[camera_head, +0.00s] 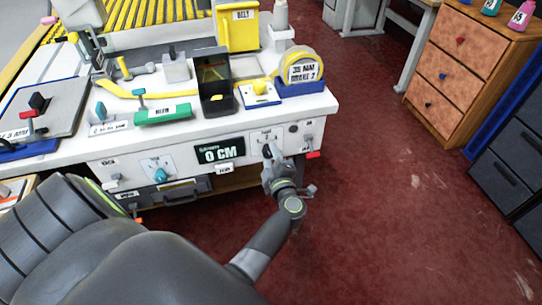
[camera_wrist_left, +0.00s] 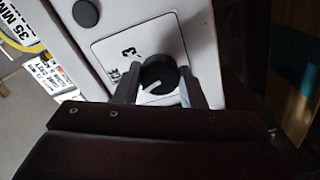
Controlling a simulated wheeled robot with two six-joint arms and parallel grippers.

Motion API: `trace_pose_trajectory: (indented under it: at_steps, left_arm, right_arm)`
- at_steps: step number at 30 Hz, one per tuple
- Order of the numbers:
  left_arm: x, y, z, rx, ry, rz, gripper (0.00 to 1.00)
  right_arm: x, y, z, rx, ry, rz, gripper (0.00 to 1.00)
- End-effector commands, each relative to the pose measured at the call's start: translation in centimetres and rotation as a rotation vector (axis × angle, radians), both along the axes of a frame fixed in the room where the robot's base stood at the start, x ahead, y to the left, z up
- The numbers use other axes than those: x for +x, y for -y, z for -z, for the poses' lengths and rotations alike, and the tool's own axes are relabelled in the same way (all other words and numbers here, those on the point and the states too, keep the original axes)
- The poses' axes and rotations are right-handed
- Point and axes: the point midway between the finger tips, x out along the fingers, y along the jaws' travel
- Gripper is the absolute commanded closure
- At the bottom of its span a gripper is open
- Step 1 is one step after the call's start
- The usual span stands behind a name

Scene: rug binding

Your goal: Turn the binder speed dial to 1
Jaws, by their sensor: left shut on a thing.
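The speed dial is a small black knob (camera_wrist_left: 158,72) on a white plate (camera_head: 265,135) at the right of the machine's front panel. In the left wrist view the knob sits between my two fingers, with a white pointer mark on it. A figure 3 shows on the plate beside it; other figures are hidden or too small to read. My left gripper (camera_head: 268,153) reaches the panel from below and is shut on the knob; its fingers (camera_wrist_left: 158,90) are at either side of it. My right gripper is not in view.
A display (camera_head: 220,151) reading 0 CM is left of the plate. A teal dial (camera_head: 160,174) is farther left. Red floor is open at right.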

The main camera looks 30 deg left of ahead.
Motion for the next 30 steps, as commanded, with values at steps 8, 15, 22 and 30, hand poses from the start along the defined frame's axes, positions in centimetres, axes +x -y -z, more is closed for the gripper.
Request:
trace_pose_trajectory:
  at_steps: [8, 15, 22, 30]
  left_arm:
    - [0.0, 0.0, 0.1, -0.146, 0.171, 0.0, 0.86]
    - [0.0, 0.0, 0.1, -0.238, 0.277, 0.0, 0.86]
    - [0.0, 0.0, 0.0, -0.283, 0.33, 0.0, 0.86]
    - [0.0, 0.0, 0.0, -0.296, 0.345, 0.0, 0.86]
  right_arm:
    - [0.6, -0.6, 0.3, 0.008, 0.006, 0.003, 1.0]
    - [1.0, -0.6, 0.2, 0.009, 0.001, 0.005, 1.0]
    - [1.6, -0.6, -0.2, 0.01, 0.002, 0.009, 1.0]
    - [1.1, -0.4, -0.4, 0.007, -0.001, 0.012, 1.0]
